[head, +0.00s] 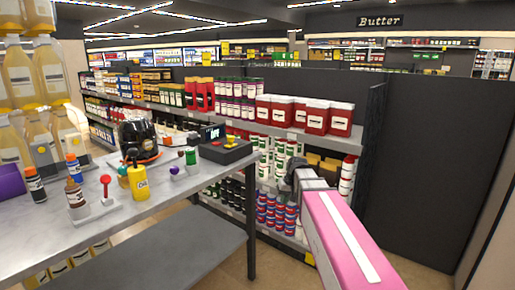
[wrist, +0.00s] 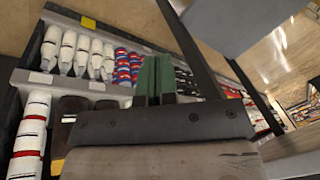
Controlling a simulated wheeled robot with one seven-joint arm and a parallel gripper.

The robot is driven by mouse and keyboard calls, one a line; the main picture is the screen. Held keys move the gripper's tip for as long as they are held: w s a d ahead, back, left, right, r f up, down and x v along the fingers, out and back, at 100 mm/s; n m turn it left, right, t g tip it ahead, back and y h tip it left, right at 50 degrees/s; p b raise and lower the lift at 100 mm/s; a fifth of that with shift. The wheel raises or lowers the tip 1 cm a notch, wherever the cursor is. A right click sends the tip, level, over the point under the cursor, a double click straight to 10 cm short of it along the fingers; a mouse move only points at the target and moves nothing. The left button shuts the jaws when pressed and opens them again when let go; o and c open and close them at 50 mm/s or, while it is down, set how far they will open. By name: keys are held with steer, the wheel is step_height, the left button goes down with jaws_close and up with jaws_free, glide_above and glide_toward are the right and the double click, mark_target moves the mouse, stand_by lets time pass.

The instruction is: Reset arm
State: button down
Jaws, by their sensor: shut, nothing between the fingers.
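My gripper shows in the wrist view (wrist: 154,78) as two green fingers pressed together, with nothing between them. It points towards shelves of bottles and cans and is apart from the table. In the head view my pink arm with a white stripe reaches in from the lower right, to the right of the table. The gripper fingers cannot be made out there.
A grey table (head: 115,222) on the left holds a black machine (head: 137,132), a control box (head: 224,151), a yellow bottle (head: 139,182) and a red-knobbed lever (head: 106,188). Stocked shelves (head: 290,133) stand behind. A dark panel (head: 420,160) stands right.

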steer(key=s+d+f+h, duration=0.1)
steer(key=s+d+f, duration=0.1)
steer(key=s+f, duration=0.3)
steer(key=s+d+f+m+h, duration=0.1)
steer(key=s+d+f, duration=0.1)
steer(key=s+f, duration=0.3)
steer(key=s+d+f+g, duration=0.1)
steer(key=s+d+f, duration=0.2)
steer(key=s+f, duration=0.2)
steer(key=shift+s+m+h, duration=0.4)
steer(key=shift+s, duration=0.35)
